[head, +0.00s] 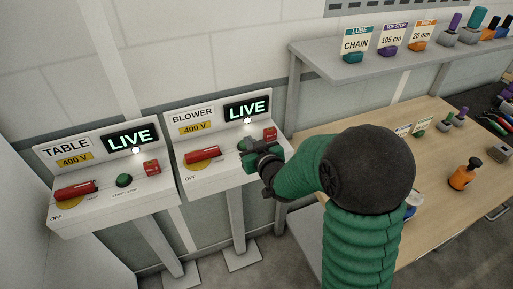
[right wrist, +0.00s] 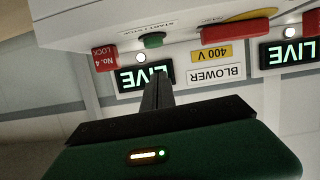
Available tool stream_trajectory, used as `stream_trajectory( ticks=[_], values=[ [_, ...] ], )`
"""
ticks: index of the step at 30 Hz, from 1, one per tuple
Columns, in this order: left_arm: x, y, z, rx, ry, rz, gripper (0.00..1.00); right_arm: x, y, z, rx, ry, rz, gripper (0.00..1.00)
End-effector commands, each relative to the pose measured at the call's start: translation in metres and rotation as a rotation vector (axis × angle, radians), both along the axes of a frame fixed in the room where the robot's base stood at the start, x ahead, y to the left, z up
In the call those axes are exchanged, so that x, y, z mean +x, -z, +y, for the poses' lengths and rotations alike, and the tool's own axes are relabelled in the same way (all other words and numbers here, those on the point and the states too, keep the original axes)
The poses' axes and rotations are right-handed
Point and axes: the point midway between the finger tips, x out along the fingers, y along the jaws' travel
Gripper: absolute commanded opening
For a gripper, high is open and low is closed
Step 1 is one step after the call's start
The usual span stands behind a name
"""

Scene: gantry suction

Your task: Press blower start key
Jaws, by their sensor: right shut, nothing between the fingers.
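The blower box (head: 222,172) has a sloped white top, a lit LIVE sign (head: 247,108) and a BLOWER label. Its green start key (head: 243,144) is partly hidden behind my right gripper (head: 252,158) in the head view. In the right wrist view the start key (right wrist: 153,40) shows upside down, just above the tips of my shut, empty fingers (right wrist: 157,76). A gap shows between the tips and the key in that picture; I cannot tell the true distance. My left gripper is not in view.
A red handle (head: 202,154) lies left of the blower key, and a red No. 4 lock tag (head: 270,134) right of it. The similar table box (head: 110,195) stands to the left. A wooden bench (head: 440,175) and a grey shelf (head: 370,70) are right.

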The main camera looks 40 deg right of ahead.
Motion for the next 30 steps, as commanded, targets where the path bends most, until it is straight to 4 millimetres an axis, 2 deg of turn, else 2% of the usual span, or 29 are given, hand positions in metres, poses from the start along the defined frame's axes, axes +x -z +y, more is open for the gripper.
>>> stream_trajectory(
  ticks=[3, 6, 10, 30],
  values=[
    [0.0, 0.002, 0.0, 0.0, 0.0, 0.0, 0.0, -0.026, -0.01, 0.006, -0.002, 0.002, -0.004, 0.0],
    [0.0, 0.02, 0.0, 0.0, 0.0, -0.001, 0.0, -0.035, -0.009, 0.008, -0.002, 0.001, -0.008, 0.0],
    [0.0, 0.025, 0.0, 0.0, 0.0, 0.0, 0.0, -0.044, -0.015, 0.01, -0.002, 0.002, -0.007, 0.0],
    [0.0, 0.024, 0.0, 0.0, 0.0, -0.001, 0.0, -0.047, -0.018, 0.011, -0.002, 0.002, -0.005, 0.0]
  ],
)
